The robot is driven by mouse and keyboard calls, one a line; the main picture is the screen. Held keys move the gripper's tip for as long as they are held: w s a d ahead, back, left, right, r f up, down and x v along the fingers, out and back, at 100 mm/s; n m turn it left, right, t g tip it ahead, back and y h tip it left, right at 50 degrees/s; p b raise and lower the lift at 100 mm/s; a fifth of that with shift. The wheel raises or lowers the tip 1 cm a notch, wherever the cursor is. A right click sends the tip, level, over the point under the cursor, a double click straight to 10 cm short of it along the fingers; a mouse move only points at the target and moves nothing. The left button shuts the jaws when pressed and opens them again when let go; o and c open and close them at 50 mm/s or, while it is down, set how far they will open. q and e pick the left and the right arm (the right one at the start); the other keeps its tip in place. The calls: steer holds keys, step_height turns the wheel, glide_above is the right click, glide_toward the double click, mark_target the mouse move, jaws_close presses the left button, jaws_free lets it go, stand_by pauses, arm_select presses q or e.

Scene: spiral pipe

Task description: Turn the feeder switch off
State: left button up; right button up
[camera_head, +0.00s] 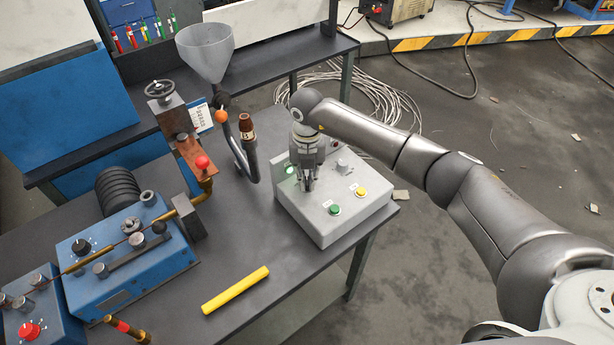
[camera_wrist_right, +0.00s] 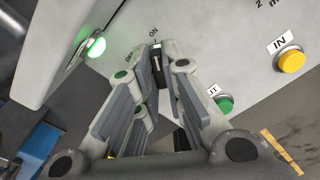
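The grey control box (camera_head: 335,215) stands at the right end of the dark table. My right gripper (camera_head: 307,188) points down at its top from the right arm. In the right wrist view, a small black switch (camera_wrist_right: 157,66) sits between the fingertips (camera_wrist_right: 158,58) of this gripper, just below an "ON" label. The fingertips are close together on both sides of the switch; whether they touch it is unclear. In the head view the gripper hides the switch. A green lamp (camera_wrist_right: 95,46) glows on the raised panel. My left gripper is out of view.
A green button (camera_head: 334,209) and a yellow button (camera_head: 360,191) sit on the box near the gripper. A yellow bar (camera_head: 235,290) lies on the table. A funnel (camera_head: 206,50), curved pipe (camera_head: 248,160) and blue machine (camera_head: 125,255) stand to the left.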

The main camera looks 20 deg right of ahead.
jaws_close()
steer(key=n+b, duration=0.2)
steer(key=b, duration=0.1)
steer(key=shift+w+f+n, duration=0.1)
steer(key=shift+f+n, duration=0.05)
steer(key=shift+n, duration=0.25)
steer(key=n+b, duration=0.3)
steer(key=shift+n, duration=0.3)
steer(key=n+b, duration=0.3)
steer(key=n, duration=0.1)
steer(key=shift+b, duration=0.3)
steer(key=shift+n+b, duration=0.95)
steer(key=shift+n, duration=0.75)
steer(key=shift+r, duration=0.25)
steer(key=o, duration=0.7)
jaws_free()
steer(key=shift+c, duration=0.2)
